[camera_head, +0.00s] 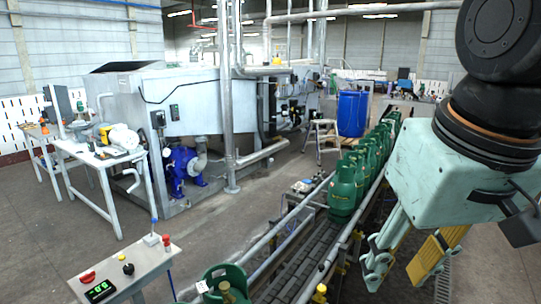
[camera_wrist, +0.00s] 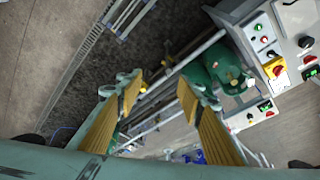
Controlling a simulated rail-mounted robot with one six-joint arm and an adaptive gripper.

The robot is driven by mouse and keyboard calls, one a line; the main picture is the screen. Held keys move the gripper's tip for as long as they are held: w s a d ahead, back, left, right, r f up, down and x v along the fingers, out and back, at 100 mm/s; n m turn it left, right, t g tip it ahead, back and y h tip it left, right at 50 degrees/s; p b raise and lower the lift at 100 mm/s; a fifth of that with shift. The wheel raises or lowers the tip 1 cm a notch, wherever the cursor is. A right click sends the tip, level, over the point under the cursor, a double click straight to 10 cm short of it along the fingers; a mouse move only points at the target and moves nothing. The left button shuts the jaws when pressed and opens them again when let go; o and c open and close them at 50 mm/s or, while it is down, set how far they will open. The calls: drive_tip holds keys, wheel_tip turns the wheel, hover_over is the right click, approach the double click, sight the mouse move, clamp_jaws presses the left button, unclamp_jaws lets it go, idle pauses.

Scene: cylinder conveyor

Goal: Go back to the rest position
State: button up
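My gripper (camera_head: 396,276) hangs at the right of the head view, to the right of the conveyor (camera_head: 289,277). Its two fingers are apart with nothing between them. The wrist view also shows the open, empty gripper (camera_wrist: 160,88). A row of green gas cylinders (camera_head: 342,196) stands upright on the conveyor, running towards the back. Another green cylinder (camera_head: 226,288) stands apart at the bottom edge of the head view, partly cut off. In the wrist view a green cylinder (camera_wrist: 222,66) shows beyond the right finger, which partly overlaps it.
A control panel (camera_head: 128,268) with buttons and a green display stands at the front left; it also shows in the wrist view (camera_wrist: 290,45). A white workbench (camera_head: 103,158), a large grey machine (camera_head: 190,97) and a blue drum (camera_head: 352,113) stand farther back.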

drive_tip(key=s+d+f, duration=0.1)
drive_tip(key=s+d, duration=0.1)
drive_tip(key=s, duration=0.6)
drive_tip(key=shift+d+f+m+t, duration=0.15)
drive_tip(key=shift+f+m+t, duration=0.15)
drive_tip(key=shift+f+m, duration=0.1)
